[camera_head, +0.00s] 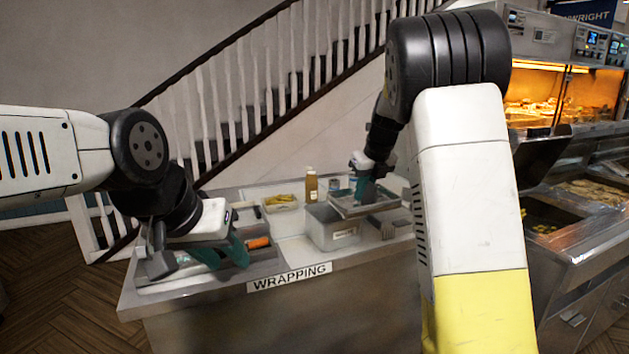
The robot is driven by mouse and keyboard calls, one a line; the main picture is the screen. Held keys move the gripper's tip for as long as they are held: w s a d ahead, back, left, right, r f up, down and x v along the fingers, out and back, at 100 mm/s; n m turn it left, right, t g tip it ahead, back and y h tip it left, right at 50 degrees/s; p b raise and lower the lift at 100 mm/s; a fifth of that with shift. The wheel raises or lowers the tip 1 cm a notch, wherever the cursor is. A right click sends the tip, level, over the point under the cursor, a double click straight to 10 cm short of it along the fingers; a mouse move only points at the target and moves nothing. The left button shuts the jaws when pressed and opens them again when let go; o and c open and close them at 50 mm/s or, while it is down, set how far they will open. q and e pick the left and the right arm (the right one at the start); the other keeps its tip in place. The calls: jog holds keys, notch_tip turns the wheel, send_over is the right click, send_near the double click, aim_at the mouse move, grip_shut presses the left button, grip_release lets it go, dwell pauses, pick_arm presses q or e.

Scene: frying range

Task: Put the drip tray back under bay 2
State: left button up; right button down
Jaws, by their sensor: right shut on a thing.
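My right gripper (366,190) is shut on a shallow grey metal tray (345,212), which looks like the drip tray. It holds the tray over the right part of the wrapping counter, above and beside a metal bin. The gripper's teal fingers hide part of the tray, and whether the tray touches the bin is unclear. My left gripper (218,256) is low over the counter's left end, its teal fingers apart and seemingly empty, near an orange item (258,243). The frying range (560,235) stands at the right, partly hidden by my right arm. I cannot make out bay 2.
The wrapping counter (290,255) holds a metal bin (330,232), a tub with yellow contents (281,203) and an amber bottle (311,185). A lit food cabinet (560,95) rises above the range. A stair railing stands behind. Wood floor (60,290) is open at left.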

aim_at(366, 206)
jog(key=shift+s+d, duration=0.2)
jog(key=shift+s, duration=0.2)
jog(key=shift+s+f+n, duration=0.1)
jog(key=shift+f+n, duration=0.05)
jog(key=shift+n, duration=0.15)
jog(key=shift+f, duration=0.25)
jog(key=shift+s+f+n, duration=0.1)
jog(key=shift+n, duration=0.3)
jog(key=f+n, duration=0.1)
jog(key=s+f+n+g+y, duration=0.1)
jog(key=n, duration=0.1)
jog(key=shift+s+d+f, duration=0.15)
jog(key=shift+s+f, duration=0.05)
jog(key=s+f+n+g+h, duration=0.1)
jog(key=s+f+n+g, duration=0.1)
jog(key=s+f+n, duration=0.2)
jog(key=s+d+f+n+g+h, duration=0.1)
jog(key=s+f+n+g, duration=0.2)
jog(key=f+n, duration=0.7)
jog(key=s+f+n+g, duration=0.3)
jog(key=s+f+n, duration=0.3)
jog(key=n, duration=0.7)
jog(key=shift+s+d+f+h, duration=0.35)
jog(key=shift+f+h, duration=0.05)
jog(key=shift+f, duration=0.15)
